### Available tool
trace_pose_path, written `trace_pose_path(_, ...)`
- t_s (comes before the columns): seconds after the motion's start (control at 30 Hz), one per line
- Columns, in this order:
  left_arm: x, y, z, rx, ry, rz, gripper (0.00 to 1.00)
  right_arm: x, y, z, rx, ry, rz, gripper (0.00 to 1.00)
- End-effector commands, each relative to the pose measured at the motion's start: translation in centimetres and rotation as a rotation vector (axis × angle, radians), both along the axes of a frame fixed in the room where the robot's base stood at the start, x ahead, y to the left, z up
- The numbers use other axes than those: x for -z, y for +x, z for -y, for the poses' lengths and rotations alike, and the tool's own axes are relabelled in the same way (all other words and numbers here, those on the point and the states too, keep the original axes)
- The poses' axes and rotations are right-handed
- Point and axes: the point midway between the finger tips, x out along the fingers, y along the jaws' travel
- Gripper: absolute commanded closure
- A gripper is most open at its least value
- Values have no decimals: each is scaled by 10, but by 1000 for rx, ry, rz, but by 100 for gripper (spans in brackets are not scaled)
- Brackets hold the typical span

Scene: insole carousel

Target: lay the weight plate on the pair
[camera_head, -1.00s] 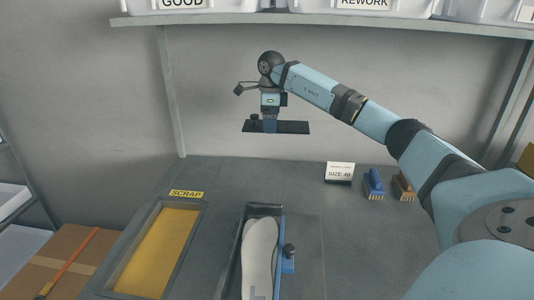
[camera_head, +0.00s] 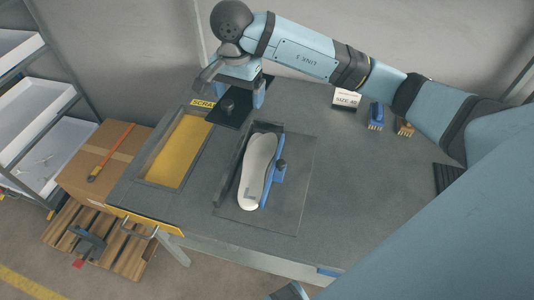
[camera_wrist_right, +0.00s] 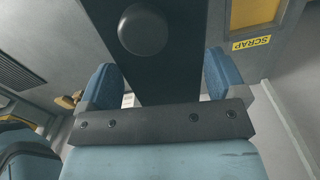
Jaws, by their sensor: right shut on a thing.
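The weight plate (camera_head: 236,111) is a flat dark plate with a round black knob. My right gripper (camera_head: 242,92) is shut on it and holds it in the air, up and left of the pair. In the right wrist view the plate (camera_wrist_right: 172,80) and its knob show between the two blue fingers of the right gripper (camera_wrist_right: 162,84). The pair of pale insoles (camera_head: 256,172) lies in a dark fixture (camera_head: 234,165) on the table, its top surface bare. My left gripper is not seen.
A yellow-floored scrap bin (camera_head: 179,150) is sunk in the table (camera_head: 335,170) left of the fixture. A SIZE 40 sign (camera_head: 346,99), a blue brush (camera_head: 376,116) and a tan brush (camera_head: 404,125) stand at the back right. The table right of the fixture is clear.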

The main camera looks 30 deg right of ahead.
Motion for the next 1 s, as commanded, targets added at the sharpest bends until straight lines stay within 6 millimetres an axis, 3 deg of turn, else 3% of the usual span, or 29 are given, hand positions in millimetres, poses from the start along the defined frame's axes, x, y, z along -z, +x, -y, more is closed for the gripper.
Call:
trace_pose_path(0.13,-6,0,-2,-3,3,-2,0,-10,-14,-20,-99,2,1,65)
trace_pose_path(0.27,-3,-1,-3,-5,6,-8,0,-4,-18,-26,-129,0,-1,65)
trace_pose_path(0.8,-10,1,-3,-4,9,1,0,116,-19,-27,-130,1,-3,65)
trace_pose_path(1.0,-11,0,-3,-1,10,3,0,142,-18,-26,-131,1,0,65)
